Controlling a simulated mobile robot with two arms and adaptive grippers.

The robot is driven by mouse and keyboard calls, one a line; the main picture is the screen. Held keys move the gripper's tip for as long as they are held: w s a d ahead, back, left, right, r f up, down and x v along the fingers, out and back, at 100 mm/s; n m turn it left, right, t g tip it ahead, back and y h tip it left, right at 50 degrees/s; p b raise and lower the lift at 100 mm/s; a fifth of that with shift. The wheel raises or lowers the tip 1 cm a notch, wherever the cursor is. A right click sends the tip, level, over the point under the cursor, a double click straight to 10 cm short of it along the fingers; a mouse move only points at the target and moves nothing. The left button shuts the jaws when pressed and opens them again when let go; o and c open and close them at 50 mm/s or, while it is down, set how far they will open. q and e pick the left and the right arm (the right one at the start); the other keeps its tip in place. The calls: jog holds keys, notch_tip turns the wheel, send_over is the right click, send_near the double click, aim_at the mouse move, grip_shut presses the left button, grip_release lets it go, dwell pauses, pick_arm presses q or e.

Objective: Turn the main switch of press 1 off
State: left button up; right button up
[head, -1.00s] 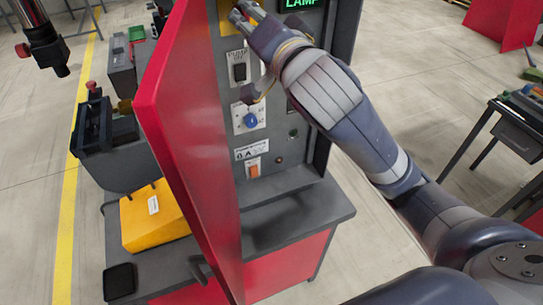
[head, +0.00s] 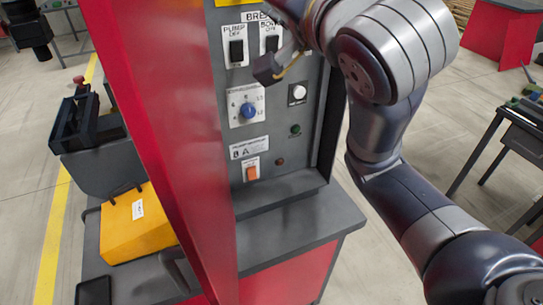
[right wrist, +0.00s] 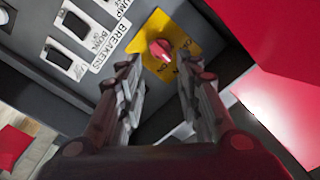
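The main switch is a red rotary knob (right wrist: 161,49) on a yellow plate (right wrist: 181,32) with ON and OFF lettering, in the right wrist view. In the head view only a strip of the yellow plate (head: 229,3) shows at the top edge; the knob is out of frame. My right gripper (right wrist: 160,78) is open, its two fingers apart on either side below the knob, pointing at it. It seems not to touch the knob, and nothing is between the fingers.
The grey panel also has black breaker switches (head: 237,50), a blue dial (head: 248,110) and an orange rocker (head: 252,173). An open red door (head: 180,140) stands left of it. A grey ledge (head: 300,222) juts out below. A yellow box (head: 138,222) sits left.

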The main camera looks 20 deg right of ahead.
pick_arm(q)
jog(key=shift+w+r+p, duration=0.6)
jog(key=shift+w+p, duration=0.1)
jog(key=shift+p, duration=0.15)
pick_arm(e)
jog(key=w+d+f+n+g, duration=0.1)
jog(key=f+n+g, duration=0.1)
jog(key=f, duration=1.3)
jog(key=w+f+n+g, duration=0.2)
jog(key=f+g, duration=0.3)
jog(key=f, duration=1)
jog(key=shift+d+f+n, duration=0.3)
jog(key=shift+d+f, duration=0.05)
jog(key=shift+d, duration=0.05)
jog(key=shift+o, duration=0.2)
jog(key=shift+w, duration=0.1)
